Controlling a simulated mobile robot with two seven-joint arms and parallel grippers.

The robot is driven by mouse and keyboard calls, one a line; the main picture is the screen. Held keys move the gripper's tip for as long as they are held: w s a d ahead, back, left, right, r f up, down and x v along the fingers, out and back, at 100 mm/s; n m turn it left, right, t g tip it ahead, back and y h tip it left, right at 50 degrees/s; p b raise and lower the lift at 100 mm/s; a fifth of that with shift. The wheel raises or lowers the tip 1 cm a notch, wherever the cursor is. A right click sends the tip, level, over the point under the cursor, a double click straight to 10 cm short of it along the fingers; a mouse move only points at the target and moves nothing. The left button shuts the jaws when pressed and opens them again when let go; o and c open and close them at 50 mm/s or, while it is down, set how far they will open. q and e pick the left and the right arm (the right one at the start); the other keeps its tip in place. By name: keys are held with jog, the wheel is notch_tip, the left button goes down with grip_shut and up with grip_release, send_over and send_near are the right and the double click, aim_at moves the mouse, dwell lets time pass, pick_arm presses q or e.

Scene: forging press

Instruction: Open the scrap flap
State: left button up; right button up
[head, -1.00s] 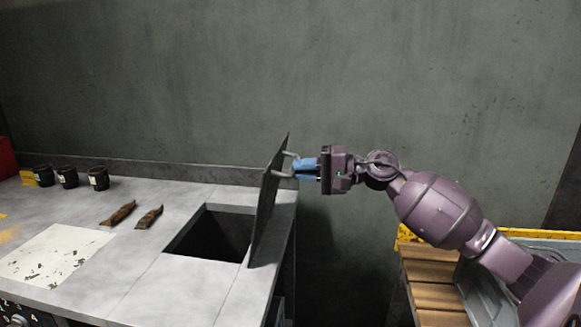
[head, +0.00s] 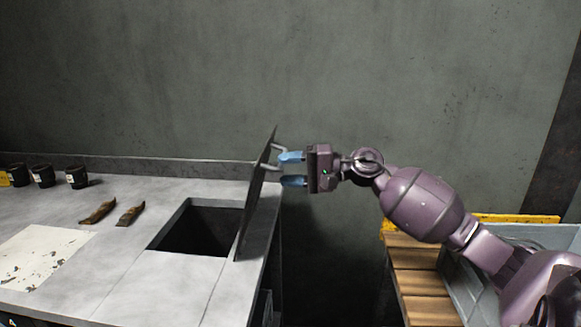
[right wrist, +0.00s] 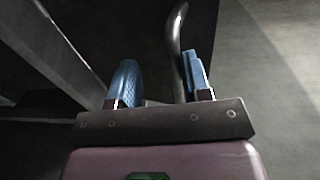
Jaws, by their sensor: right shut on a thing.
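The scrap flap (head: 256,205) is a thin dark plate. It stands up steeply, nearly upright, along the right side of a dark square opening (head: 200,230) in the bench top. Its bent metal handle (head: 279,148) is on the right face. My right gripper (head: 291,169) is at this handle, level with the flap's upper part, and is shut on it. Its blue fingers show with a gap between them. In the right wrist view, the handle bar (right wrist: 174,42) runs between the fingers, close against the right one. My left gripper is not in view.
The grey bench (head: 170,285) carries two brown scrap pieces (head: 130,215), several black cups (head: 77,177) and a pale worn sheet (head: 40,255). A wooden slatted surface (head: 415,270) and a grey bin (head: 475,290) stand at the right. A wall closes the back.

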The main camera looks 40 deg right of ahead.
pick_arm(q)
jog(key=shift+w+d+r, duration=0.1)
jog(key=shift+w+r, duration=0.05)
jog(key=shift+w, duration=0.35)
pick_arm(e)
jog(key=shift+d, duration=0.1)
pick_arm(q)
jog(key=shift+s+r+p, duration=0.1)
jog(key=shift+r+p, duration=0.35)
jog(key=shift+p, duration=0.1)
pick_arm(e)
jog(key=v, duration=1)
jog(key=shift+s+d, duration=0.2)
jog(key=shift+s, duration=0.1)
jog(key=shift+r, duration=0.15)
